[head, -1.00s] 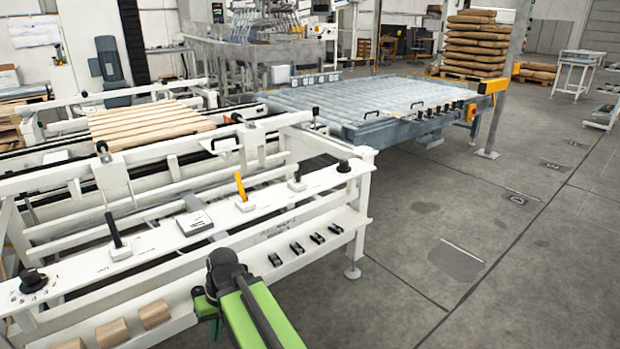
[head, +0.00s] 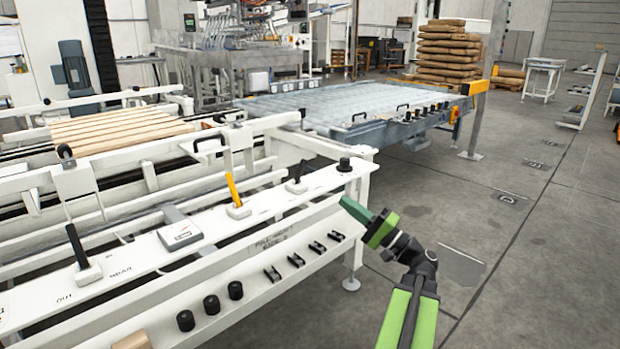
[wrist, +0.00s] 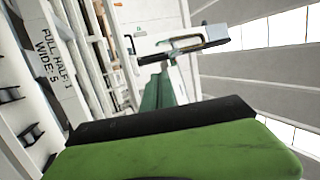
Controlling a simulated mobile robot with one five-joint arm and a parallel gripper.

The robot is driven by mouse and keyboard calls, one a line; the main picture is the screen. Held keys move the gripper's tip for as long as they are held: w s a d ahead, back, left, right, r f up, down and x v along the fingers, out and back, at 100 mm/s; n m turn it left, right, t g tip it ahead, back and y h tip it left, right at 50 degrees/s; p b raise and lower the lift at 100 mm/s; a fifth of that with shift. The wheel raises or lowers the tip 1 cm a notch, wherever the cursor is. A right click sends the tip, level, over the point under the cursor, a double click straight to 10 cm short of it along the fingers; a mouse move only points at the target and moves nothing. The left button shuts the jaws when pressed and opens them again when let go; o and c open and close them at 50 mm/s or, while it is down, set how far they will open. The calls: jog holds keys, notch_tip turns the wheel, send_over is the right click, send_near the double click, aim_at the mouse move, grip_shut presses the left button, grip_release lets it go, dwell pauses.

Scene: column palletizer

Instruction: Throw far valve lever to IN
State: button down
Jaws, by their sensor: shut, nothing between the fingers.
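A white rail panel carries a black-handled lever (head: 76,246) at the left, a yellow-handled lever (head: 233,190) in the middle and a short black-handled lever (head: 298,174) further along. The short black lever is the farthest one and sits on a small pale base; its IN marking cannot be read. My gripper (head: 347,204) is shut and empty, off the panel's right end, right of and below the farthest lever and apart from it. In the wrist view its green fingers (wrist: 158,92) point forward; no lever can be made out clearly there.
A black knob (head: 344,164) stands on the panel's right end, close to my gripper. A grey box (head: 180,236) sits between the left and yellow levers. Black clips (head: 297,260) line the lower rail. A roller conveyor (head: 340,103) lies behind.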

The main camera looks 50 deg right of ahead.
jog(key=p, duration=0.6)
send_near(300, 172)
jog(key=w+r, duration=0.4)
jog(key=shift+w+a+r, duration=0.15)
jog(key=shift+w+a, duration=0.15)
jog(key=shift+w, duration=0.3)
